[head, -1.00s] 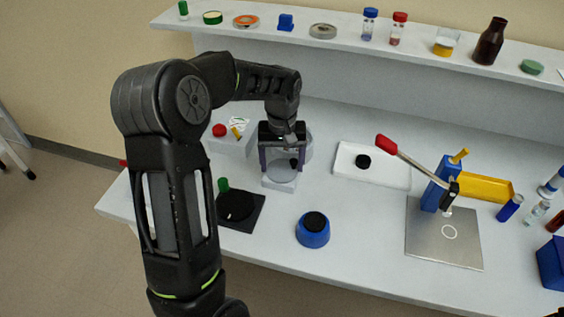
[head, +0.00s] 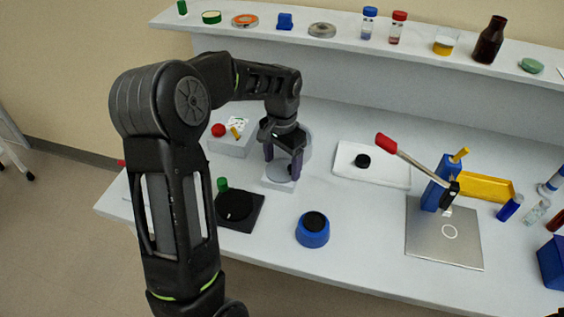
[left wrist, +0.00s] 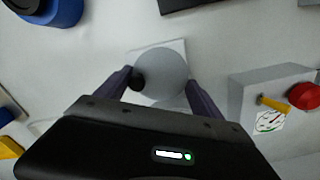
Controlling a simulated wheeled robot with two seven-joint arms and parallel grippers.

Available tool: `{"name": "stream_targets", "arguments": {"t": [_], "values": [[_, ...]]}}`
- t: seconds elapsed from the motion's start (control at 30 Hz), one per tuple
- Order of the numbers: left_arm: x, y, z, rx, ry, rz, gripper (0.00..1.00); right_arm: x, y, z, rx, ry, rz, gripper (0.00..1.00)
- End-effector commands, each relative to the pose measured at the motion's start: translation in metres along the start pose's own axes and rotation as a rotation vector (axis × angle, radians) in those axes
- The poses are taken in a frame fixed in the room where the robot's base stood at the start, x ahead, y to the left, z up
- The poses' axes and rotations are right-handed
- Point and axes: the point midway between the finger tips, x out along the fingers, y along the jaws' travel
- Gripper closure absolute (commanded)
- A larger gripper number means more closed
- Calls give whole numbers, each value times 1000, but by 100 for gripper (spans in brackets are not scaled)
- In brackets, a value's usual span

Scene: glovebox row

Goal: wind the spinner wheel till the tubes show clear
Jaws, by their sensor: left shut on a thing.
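The spinner wheel is a grey disc (left wrist: 165,75) with a black knob (left wrist: 137,83) at its rim, on a pale square base that also shows in the head view (head: 274,184). My left gripper (head: 284,174) points down over it. In the left wrist view its two dark fingers (left wrist: 159,82) stand at opposite sides of the disc, shut on it. The knob is close beside the left finger. The fingers partly cover the wheel in the head view. I cannot make out any tubes in the spinner. My right gripper is not in view.
A grey box with a red button (head: 219,130) and gauge stands left of the wheel. A black plate (head: 238,212) and a blue round pot (head: 312,231) are in front. A white tray (head: 395,172) and a red-handled lever press (head: 436,190) stand to the right.

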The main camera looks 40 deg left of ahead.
Motion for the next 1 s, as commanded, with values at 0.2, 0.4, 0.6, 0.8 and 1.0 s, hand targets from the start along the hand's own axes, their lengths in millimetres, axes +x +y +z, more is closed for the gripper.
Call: {"name": "stream_targets", "arguments": {"t": [0.2,0.4,0.6,0.8,1.0], "values": [[-1,0,0,113,2,0,63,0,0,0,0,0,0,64],[-1,0,0,158,2,0,63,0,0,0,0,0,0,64],[-1,0,0,165,2,0,63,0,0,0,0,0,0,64],[-1,0,-1,164,2,0,63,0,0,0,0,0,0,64],[-1,0,0,164,2,0,6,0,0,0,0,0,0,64]]}}
